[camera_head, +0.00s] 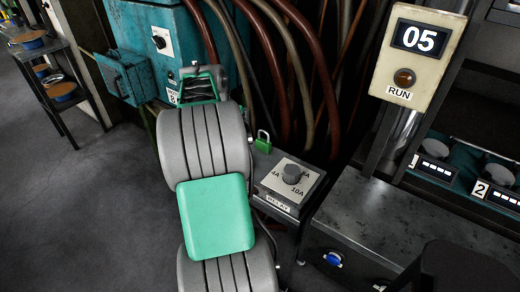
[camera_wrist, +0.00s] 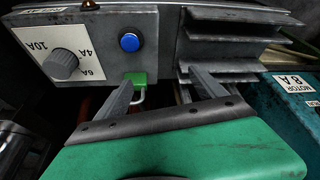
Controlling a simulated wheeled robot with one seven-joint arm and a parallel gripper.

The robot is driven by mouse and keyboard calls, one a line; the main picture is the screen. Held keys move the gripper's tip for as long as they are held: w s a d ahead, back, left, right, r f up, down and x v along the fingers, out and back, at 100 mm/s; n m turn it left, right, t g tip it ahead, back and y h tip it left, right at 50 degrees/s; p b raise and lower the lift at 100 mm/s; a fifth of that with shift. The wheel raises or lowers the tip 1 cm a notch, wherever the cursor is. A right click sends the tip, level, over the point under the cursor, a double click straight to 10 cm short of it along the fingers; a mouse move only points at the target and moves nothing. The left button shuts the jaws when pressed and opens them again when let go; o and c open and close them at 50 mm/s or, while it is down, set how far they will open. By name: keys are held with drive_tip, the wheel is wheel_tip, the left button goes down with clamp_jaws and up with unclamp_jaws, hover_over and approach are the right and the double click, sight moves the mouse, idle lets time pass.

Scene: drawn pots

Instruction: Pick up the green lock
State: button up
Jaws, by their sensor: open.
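The green lock (camera_head: 263,143) is a small padlock with a silver shackle. In the head view it stands upright at the back of the grey relay box, right of my arm. In the wrist view the green lock (camera_wrist: 138,78) shows beside the tip of my left-hand finger, partly overlapped by it. Whether they touch I cannot tell.
The relay box (camera_head: 291,180) has a large dial; the wrist view shows a blue button (camera_wrist: 130,42) near the lock. Thick hoses (camera_head: 285,60) hang behind. A teal motor cabinet (camera_head: 155,40) stands at left, and a dark metal bench (camera_head: 380,220) at right.

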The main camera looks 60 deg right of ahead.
sight(264, 140)
drive_tip(key=s+d+f+m, duration=0.1)
drive_tip(key=s+d+f, duration=0.1)
drive_tip(key=d+f, duration=0.1)
drive_tip(key=s+d+f+m, duration=0.1)
drive_tip(key=s+d+f, duration=0.1)
drive_tip(key=d+f, duration=0.1)
drive_tip(key=s+d+f, duration=0.3)
drive_tip(key=f, duration=0.1)
drive_tip(key=shift+d+m+g+p, duration=0.35)
drive_tip(key=shift+d+m+g, duration=0.05)
drive_tip(key=shift+w+r, duration=0.1)
drive_tip(key=shift+r, duration=0.05)
clamp_jaws()
drive_tip(key=shift+r, duration=0.3)
wheel_tip(264, 140, up, 3)
drive_tip(key=shift+f+b, duration=0.2)
drive_tip(key=shift+b, duration=0.15)
drive_tip(key=s+a+r+b, duration=0.1)
drive_tip(key=s+a+r, duration=0.2)
drive_tip(key=a+r, duration=0.2)
drive_tip(key=s+a+r, duration=0.3)
drive_tip(key=a+r, duration=0.1)
drive_tip(key=a, duration=0.3)
drive_tip(key=shift+s+a+r+b, duration=0.25)
drive_tip(key=shift+a+r+b, duration=0.05)
drive_tip(key=shift+r+b, duration=0.1)
